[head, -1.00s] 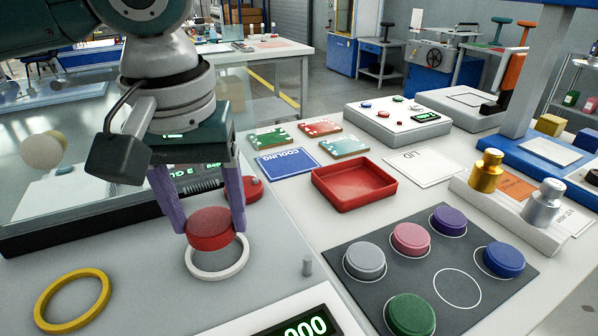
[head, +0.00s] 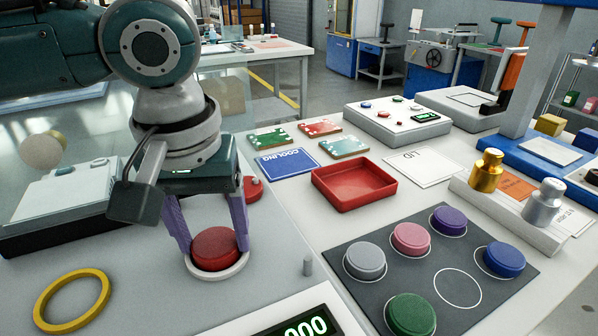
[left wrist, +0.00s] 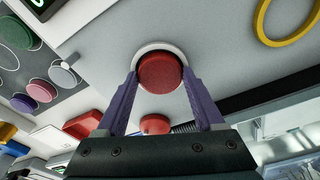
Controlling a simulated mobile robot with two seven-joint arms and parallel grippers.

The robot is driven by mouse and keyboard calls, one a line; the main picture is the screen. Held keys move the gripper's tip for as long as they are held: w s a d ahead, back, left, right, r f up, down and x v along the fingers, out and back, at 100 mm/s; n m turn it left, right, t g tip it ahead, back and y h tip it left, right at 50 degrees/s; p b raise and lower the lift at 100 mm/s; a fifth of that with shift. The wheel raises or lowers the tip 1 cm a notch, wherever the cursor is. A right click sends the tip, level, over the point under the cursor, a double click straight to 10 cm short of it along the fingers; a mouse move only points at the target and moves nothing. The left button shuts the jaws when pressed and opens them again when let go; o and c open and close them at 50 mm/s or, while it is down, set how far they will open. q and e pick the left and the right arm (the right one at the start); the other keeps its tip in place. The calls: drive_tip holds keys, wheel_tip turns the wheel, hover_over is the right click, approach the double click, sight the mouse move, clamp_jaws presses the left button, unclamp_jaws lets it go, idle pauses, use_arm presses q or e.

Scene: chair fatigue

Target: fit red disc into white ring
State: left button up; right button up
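The red disc (head: 215,246) sits within the outline of the white ring (head: 236,269), low at the bench top, with its top above the rim. The ring's front rim shows in front of it. Whether the disc rests on the bench is hidden. My left gripper (head: 214,247) points down with its purple fingers on opposite sides of the disc, shut on it. The left wrist view shows the disc (left wrist: 160,73) between the fingertips, with the white ring (left wrist: 158,46) showing around its far side. My right gripper is not in view.
A yellow ring (head: 72,301) lies at the left. A red tray (head: 352,186) and a dark mat (head: 458,255) with several coloured discs lie farther right.

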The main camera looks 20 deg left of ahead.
sight(213, 254)
use_arm(q)
drive_tip(key=o, duration=0.3)
drive_tip(key=shift+f, duration=0.15)
drive_tip(key=shift+a, duration=0.1)
drive_tip(key=r, duration=0.4)
drive_tip(key=r+p, duration=0.1)
drive_tip(key=r, duration=0.4)
drive_tip(key=s+d+r+p, duration=0.1)
drive_tip(key=r, duration=0.3)
drive_tip(key=shift+s+r, duration=0.1)
drive_tip(key=shift+r, duration=0.05)
